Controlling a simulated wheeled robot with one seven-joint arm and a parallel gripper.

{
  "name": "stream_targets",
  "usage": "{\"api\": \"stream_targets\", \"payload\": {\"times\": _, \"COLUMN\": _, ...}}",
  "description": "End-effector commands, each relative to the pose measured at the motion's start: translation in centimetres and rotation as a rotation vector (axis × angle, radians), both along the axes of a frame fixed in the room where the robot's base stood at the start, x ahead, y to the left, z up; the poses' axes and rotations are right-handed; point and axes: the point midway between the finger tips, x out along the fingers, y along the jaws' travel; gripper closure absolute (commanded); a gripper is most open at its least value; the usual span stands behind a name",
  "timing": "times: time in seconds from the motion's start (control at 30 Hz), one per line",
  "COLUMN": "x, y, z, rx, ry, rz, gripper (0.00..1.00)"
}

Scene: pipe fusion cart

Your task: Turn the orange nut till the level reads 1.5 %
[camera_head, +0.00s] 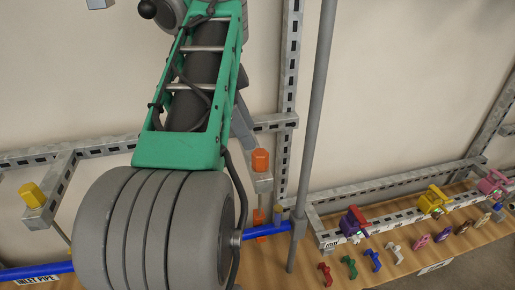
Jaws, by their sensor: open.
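An orange nut (260,160) sits upright on top of a grey bracket end, just right of the picture's middle. A second orange part (258,218) shows below it, near the blue pipe (267,231). I cannot make out a level or any reading. A large green and grey body fills the left middle and hides much of the blue pipe and the framework.
A yellow nut (33,194) sits on a bracket at the left. A grey upright pole (315,110) stands right of the orange nut. The wall behind is bare.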

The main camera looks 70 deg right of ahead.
Motion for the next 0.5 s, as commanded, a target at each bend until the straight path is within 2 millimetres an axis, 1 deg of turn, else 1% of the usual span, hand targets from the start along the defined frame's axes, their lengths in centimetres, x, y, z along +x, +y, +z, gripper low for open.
{"api": "stream_targets", "payload": {"times": 0.07, "x": -0.4, "y": -0.1, "z": -0.4, "rx": -0.007, "ry": 0.003, "rz": -0.017, "gripper": 0.48}}
{"api": "stream_targets", "payload": {"times": 0.27, "x": -0.9, "y": -0.3, "z": -2.4, "rx": -0.007, "ry": 0.002, "rz": -0.014, "gripper": 0.48}}
{"api": "stream_targets", "payload": {"times": 0.3, "x": -1.1, "y": -0.3, "z": -2.9, "rx": -0.006, "ry": 0.001, "rz": -0.014, "gripper": 0.48}}
{"api": "stream_targets", "payload": {"times": 0.4, "x": -1.8, "y": -0.6, "z": -5.2, "rx": -0.006, "ry": 0.001, "rz": -0.014, "gripper": 0.48}}
{"api": "stream_targets", "payload": {"times": 0.5, "x": -2.4, "y": -0.8, "z": -6.1, "rx": -0.005, "ry": 0.002, "rz": -0.015, "gripper": 0.48}}
